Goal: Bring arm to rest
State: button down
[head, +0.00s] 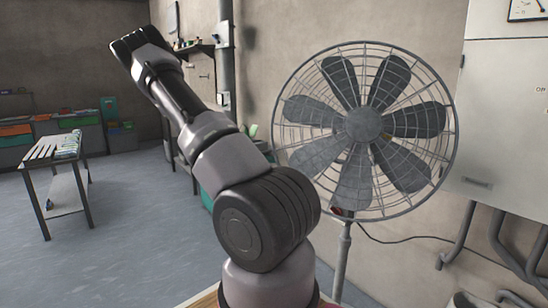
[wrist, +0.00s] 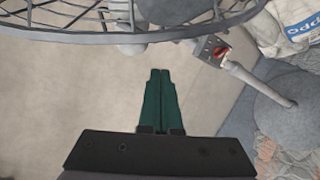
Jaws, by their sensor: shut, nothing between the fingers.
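My arm rises from the bottom middle of the head view and bends up to the left, beside the large fan. My gripper shows in the wrist view (wrist: 160,72), its two green fingers side by side and shut with nothing between them. In the head view my gripper cannot be made out. Beyond the fingers in the wrist view is a plain pale surface, with no object touching them.
A caged standing fan (head: 364,125) is close to the right of my arm; its cage (wrist: 150,30) crosses the top of the wrist view. A grey cabinet (head: 505,120) stands at right. A metal table (head: 54,165) stands at far left, with open floor (head: 130,230) between.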

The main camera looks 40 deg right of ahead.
jog(key=s+v, duration=0.1)
jog(key=v, duration=0.9)
jog(key=shift+a+r, duration=0.1)
jog(key=shift+a, duration=0.1)
jog(key=s+a+r+m+t+y, duration=0.1)
jog(key=s+a+r+t+y, duration=0.3)
jog(key=a+r, duration=0.3)
jog(key=s+a+r+m+t+y, duration=0.1)
jog(key=s+a+r+t+y, duration=0.4)
jog(key=a, duration=0.8)
jog(key=s+a+r+m+t+y, duration=0.1)
jog(key=s+a+r+t+y, duration=0.4)
jog(key=s+a+r+y, duration=0.2)
jog(key=s+a+r, duration=0.1)
jog(key=a+r, duration=0.1)
jog(key=a, duration=0.1)
jog(key=shift+s+a+r+m+y, duration=0.2)
jog(key=shift+r+m+y, duration=0.1)
jog(key=shift+m+y, duration=0.1)
